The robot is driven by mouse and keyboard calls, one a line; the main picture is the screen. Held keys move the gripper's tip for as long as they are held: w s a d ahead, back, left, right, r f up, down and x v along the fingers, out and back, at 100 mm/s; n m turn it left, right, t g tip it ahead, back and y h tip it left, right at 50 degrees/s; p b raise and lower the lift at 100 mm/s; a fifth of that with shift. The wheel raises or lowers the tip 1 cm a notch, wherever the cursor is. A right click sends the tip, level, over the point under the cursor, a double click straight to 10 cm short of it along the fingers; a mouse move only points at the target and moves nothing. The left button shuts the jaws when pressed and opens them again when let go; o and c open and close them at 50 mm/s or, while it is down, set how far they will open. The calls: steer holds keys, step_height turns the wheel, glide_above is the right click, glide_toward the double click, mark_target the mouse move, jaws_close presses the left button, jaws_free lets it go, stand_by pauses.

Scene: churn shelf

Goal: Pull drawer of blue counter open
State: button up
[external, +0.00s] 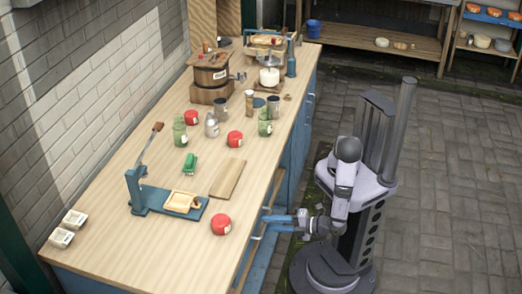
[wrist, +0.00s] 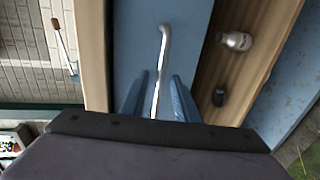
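The blue counter (external: 298,165) has a pale wooden top and runs along the wall. My gripper (external: 270,219) reaches its near front from the right. In the wrist view a blue drawer front (wrist: 185,35) fills the upper middle, with a long metal handle (wrist: 162,60) on it. My gripper's two blue fingers (wrist: 160,88) stand on either side of the handle, with a visible gap to it. The gripper looks open around the handle. The drawer front lies close to the wooden top edge. The handle's lower end is hidden by my gripper body.
A wooden surface beside the drawer front holds a silvery bulb-shaped thing (wrist: 236,41) and a dark object (wrist: 219,96). The counter top carries a red can (external: 221,224), a wooden board (external: 228,180) and a blue lever press (external: 150,197). The paved floor (external: 440,200) at right is free.

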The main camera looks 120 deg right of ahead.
jaws_close()
steer(key=f+b+v, duration=0.1)
steer(key=f+v, duration=0.2)
steer(key=v, duration=1.1)
steer(key=shift+s+a, duration=0.45)
steer(key=shift+a, duration=0.05)
jaws_free()
steer(key=v, duration=0.7)
steer(key=shift+b, duration=0.45)
